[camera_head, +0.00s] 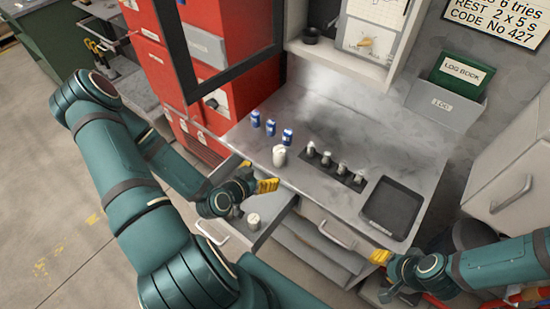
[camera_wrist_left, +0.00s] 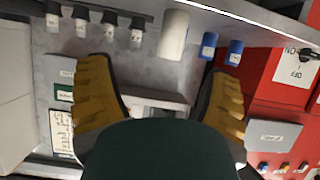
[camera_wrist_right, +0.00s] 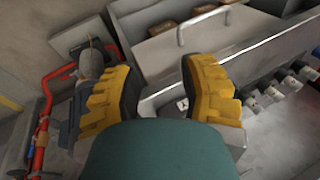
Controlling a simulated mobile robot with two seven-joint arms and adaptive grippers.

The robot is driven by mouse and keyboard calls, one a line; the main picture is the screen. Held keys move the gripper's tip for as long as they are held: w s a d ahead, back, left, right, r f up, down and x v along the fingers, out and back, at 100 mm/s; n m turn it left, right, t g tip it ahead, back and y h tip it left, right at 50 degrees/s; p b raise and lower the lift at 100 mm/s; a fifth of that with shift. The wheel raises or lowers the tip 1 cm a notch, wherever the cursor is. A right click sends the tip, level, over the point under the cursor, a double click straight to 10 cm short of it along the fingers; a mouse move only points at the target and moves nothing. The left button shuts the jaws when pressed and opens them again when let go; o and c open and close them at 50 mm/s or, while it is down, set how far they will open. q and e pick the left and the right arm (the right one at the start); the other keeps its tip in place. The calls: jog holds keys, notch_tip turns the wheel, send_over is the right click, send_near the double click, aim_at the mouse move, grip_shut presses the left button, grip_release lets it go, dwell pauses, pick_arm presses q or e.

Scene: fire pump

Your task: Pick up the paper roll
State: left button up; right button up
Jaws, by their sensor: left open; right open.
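A white cylinder that looks like the paper roll (camera_head: 279,155) stands on the metal counter, near its front edge, beside several blue cans. It also shows in the left wrist view (camera_wrist_left: 173,35), ahead of my fingers and apart from them. My left gripper (camera_head: 268,186) is open and empty, in front of the counter edge, just below the roll in the head view. Its two yellow fingers are wide apart in the left wrist view (camera_wrist_left: 160,78). My right gripper (camera_head: 380,257) is open and empty before the counter's right front; its spread fingers show in the right wrist view (camera_wrist_right: 158,72).
A dark holder with several small silver-topped items (camera_head: 335,165) and a black tray (camera_head: 392,208) lie to the right. An open drawer (camera_head: 283,212) below holds another small white cylinder (camera_head: 253,220). A red cabinet (camera_head: 215,45) stands behind left.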

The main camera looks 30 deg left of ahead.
aim_at(276, 156)
pick_arm(q)
jog(key=shift+t+y, duration=0.4)
jog(key=shift+y, duration=0.1)
jog(key=w+b, duration=0.2)
jog(key=b, duration=0.2)
jog(key=w+a+f+b, duration=0.1)
jog(key=w+b, duration=0.1)
jog(key=b, duration=0.3)
jog(key=w+a+f+b, duration=0.1)
jog(key=w+b, duration=0.2)
jog(key=b, duration=0.1)
jog(key=shift+f, duration=0.15)
jog(key=shift+d+b+x, duration=0.15)
jog(key=shift+b+x, duration=0.25)
jog(key=shift+x, duration=0.9)
jog(key=shift+d+b+x, duration=0.2)
jog(key=shift+b+x, duration=0.2)
jog(key=shift+x, duration=0.9)
jog(key=c, duration=1.4)
pick_arm(e)
notch_tip(276, 156, down, 15)
jog(key=s, duration=0.1)
jog(key=shift+a+r+n+g, duration=0.15)
jog(key=shift+a+n+g, duration=0.05)
jog(key=shift+n+g, duration=0.1)
